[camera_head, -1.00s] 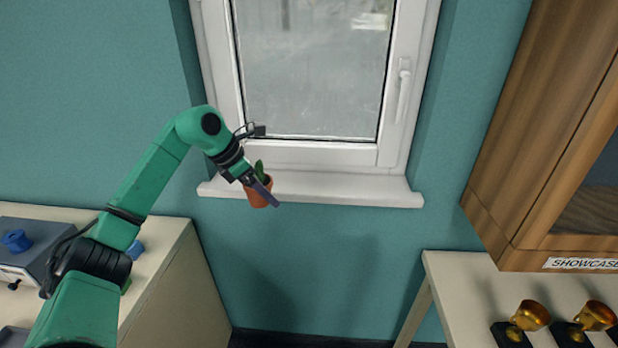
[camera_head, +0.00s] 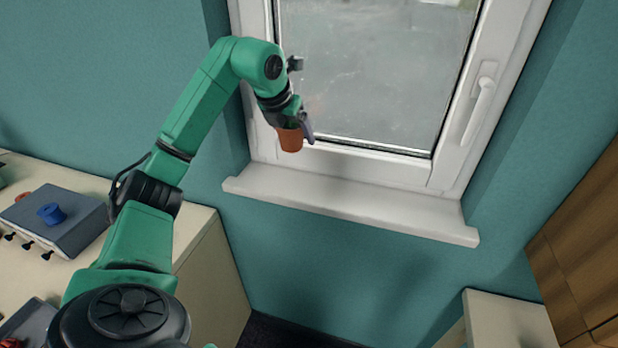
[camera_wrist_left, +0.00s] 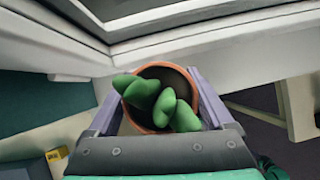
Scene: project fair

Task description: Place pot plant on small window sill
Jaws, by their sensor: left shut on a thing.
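The pot plant is a small terracotta pot (camera_head: 291,141) with a green succulent. My left gripper (camera_head: 296,128) is shut on the pot and holds it upright in front of the lower window frame in the head view. In the left wrist view the green plant (camera_wrist_left: 158,100) sits in the pot between my two purple fingers. The white window sill (camera_head: 350,207) lies below the pot in the head view and looks empty. I cannot tell exactly how far the pot is above it. My right gripper is not in view.
A window handle (camera_head: 480,105) sticks out on the right of the frame. A table (camera_head: 205,255) with a grey box (camera_head: 62,222) stands at the left. A wooden cabinet (camera_head: 580,230) and a pale table (camera_head: 505,315) are at the right.

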